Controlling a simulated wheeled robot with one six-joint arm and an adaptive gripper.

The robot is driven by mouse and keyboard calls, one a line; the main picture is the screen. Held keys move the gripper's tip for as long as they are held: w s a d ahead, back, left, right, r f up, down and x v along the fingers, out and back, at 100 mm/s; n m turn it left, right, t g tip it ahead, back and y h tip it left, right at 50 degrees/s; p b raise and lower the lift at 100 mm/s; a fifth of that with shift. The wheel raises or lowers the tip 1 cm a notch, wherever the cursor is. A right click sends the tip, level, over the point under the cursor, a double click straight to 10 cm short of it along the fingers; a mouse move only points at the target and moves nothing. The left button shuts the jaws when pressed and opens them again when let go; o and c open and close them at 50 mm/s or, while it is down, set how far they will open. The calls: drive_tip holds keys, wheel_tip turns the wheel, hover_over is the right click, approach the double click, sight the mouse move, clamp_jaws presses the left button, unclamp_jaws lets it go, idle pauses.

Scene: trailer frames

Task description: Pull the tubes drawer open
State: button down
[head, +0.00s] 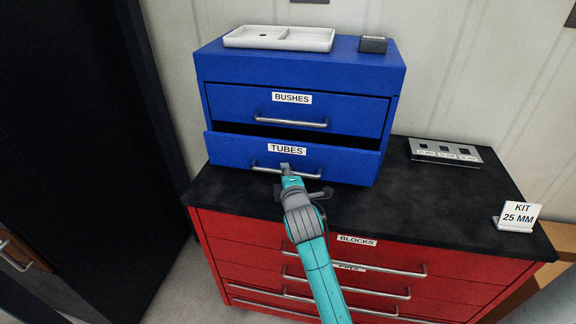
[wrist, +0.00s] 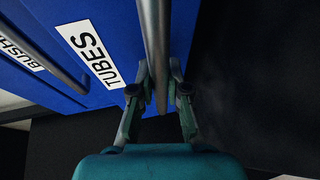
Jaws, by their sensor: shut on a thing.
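The tubes drawer (head: 225,150) is the lower drawer of the blue cabinet (head: 230,70). It stands partly out, with a dark gap above its front. Its label also shows in the wrist view (wrist: 90,55). My gripper (head: 287,170) is at the drawer's metal bar handle (head: 262,169), near the middle of the bar. In the wrist view my gripper (wrist: 160,85) has one finger on each side of the handle (wrist: 155,40) and is shut on it. The inside of the drawer is too dark to make out.
The bushes drawer (head: 345,108) above is shut. A white divided tray (head: 280,38) and a small dark block (head: 373,44) sit on the cabinet. The black worktop (head: 420,200) holds a slotted plate (head: 445,151) and a kit sign (head: 519,215). Red drawers (head: 235,240) are below.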

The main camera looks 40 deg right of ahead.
drive_tip(key=s+a, duration=0.6)
drive_tip(key=a, duration=0.2)
drive_tip(key=shift+s, duration=0.15)
drive_tip(key=c, duration=1.1)
unclamp_jaws()
drive_tip(key=shift+c, duration=0.2)
drive_tip(key=shift+a, duration=0.1)
drive_tip(key=v, duration=1.2)
